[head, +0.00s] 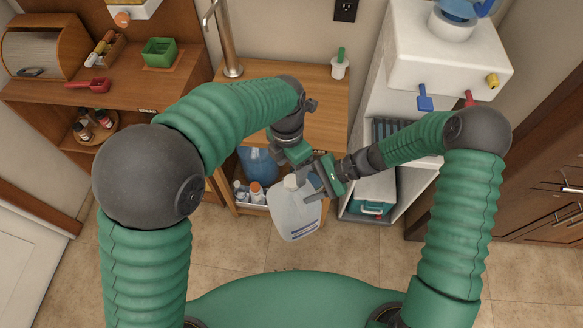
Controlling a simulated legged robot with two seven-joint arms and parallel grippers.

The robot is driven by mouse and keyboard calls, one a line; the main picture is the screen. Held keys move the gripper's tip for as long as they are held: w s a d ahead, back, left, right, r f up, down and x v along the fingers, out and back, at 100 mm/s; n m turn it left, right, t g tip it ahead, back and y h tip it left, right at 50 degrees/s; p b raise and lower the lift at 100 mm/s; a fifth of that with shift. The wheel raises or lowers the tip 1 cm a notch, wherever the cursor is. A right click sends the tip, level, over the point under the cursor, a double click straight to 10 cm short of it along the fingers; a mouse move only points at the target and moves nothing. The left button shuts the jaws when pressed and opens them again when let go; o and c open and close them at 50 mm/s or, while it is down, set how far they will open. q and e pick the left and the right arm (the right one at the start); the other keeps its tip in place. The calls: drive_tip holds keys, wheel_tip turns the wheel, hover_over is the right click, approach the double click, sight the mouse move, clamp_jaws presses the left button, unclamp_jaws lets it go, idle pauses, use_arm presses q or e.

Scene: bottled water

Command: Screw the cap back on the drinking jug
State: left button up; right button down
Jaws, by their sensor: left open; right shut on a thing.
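A translucent white drinking jug (296,215) with a label low on its side is held up in front of the wooden cabinet, slightly tilted. My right gripper (314,188) is shut on the jug at its upper right side, by the handle. My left gripper (293,168) is open just above the jug's neck. A whitish piece (290,182) shows at the jug's top; I cannot tell whether it is the cap or the bare neck. The grippers partly hide the jug's top and handle.
The wooden counter (325,105) behind has a tap (226,45) and a small white pot (340,66). Bottles (255,190) stand in the open cabinet below. A white water dispenser (445,60) with blue and red levers stands at right. Tiled floor lies clear around the jug.

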use_arm(q)
drive_tip(key=shift+o, duration=0.5)
use_arm(e)
drive_tip(key=shift+a+r, duration=0.1)
drive_tip(key=shift+r, duration=0.1)
use_arm(q)
drive_tip(key=o, duration=0.5)
drive_tip(key=shift+c, duration=0.2)
drive_tip(key=shift+r, duration=0.15)
wheel_tip(320, 180, up, 12)
drive_tip(key=shift+w+a+f, duration=0.2)
drive_tip(key=shift+w, duration=0.25)
